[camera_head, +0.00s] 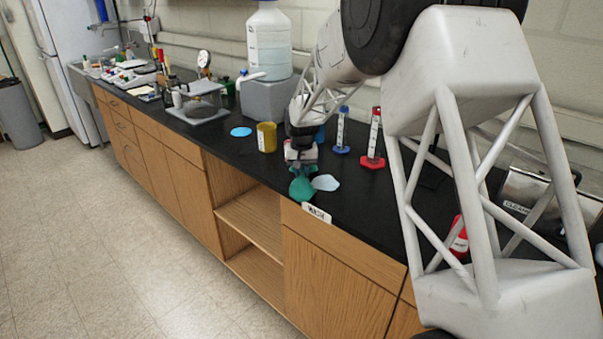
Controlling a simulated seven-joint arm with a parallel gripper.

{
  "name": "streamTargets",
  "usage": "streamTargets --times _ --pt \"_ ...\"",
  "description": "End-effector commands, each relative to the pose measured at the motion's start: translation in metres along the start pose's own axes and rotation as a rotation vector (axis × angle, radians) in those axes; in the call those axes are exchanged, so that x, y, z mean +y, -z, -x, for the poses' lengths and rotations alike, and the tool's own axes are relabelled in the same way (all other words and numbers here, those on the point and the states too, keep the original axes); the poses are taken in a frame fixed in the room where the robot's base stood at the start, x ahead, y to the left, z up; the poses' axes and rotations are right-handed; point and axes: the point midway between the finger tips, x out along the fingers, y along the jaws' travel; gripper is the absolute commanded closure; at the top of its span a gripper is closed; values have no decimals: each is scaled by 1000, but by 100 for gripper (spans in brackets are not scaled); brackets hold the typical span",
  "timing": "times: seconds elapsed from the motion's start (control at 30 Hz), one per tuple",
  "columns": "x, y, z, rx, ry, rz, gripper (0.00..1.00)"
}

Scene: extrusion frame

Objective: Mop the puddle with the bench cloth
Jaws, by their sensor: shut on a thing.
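A green bench cloth (302,188) hangs bunched below my gripper (301,168), at the front edge of the black bench top. My gripper points down and is shut on the cloth; its fingertips are partly hidden. A pale blue, irregular flat patch (326,183), which looks like the puddle, lies just right of the cloth near the front edge. The cloth overlaps its left side in the picture; I cannot tell whether they touch. A brighter blue round flat patch (241,131) lies further back to the left; I cannot tell whether it is liquid or a disc.
A yellow beaker (266,137) stands behind and left of my gripper. A blue-based cylinder (341,132) and a red-based cylinder (373,142) stand behind right. A large carboy (268,45) sits on a grey block (268,99). A label (316,212) is on the front edge.

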Motion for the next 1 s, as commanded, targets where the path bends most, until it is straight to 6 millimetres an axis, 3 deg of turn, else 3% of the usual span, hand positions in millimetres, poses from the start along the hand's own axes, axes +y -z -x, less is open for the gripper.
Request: streamTargets --times 0.3,0.47,1.0 --pt "1 0 7 1 0 0 100" --pt "12 -12 -3 2 0 -2 100" --pt "46 -47 -1 1 0 -1 100"
